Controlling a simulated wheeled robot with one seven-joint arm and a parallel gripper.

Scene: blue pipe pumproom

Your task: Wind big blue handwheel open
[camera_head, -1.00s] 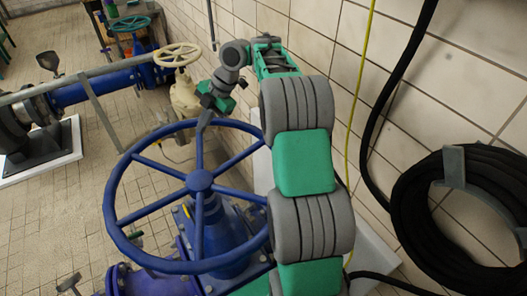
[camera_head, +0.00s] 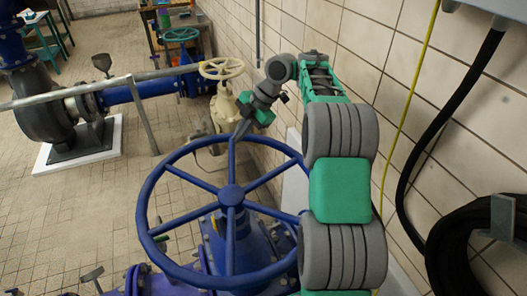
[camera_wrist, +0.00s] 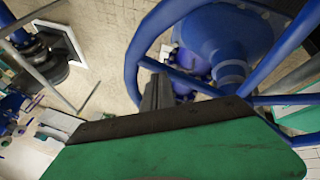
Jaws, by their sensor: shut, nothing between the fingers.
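The big blue handwheel (camera_head: 231,196) lies nearly flat on its blue valve body in the head view, with several spokes meeting at a central hub. My gripper (camera_head: 236,137) is at the far side of its rim, pointing down beside the upper spoke. In the wrist view the grey fingers (camera_wrist: 157,92) are together, with nothing held between them. They overlap the handwheel's blue rim and a spoke (camera_wrist: 190,80) there. Whether they touch the wheel I cannot tell.
A smaller cream handwheel (camera_head: 222,69) stands behind my gripper, and a blue-green handwheel (camera_head: 180,35) is farther back. A tiled wall (camera_head: 330,40) runs close along the right. A black hose coil (camera_head: 455,250) hangs at right. Tiled floor (camera_head: 70,215) is open on the left.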

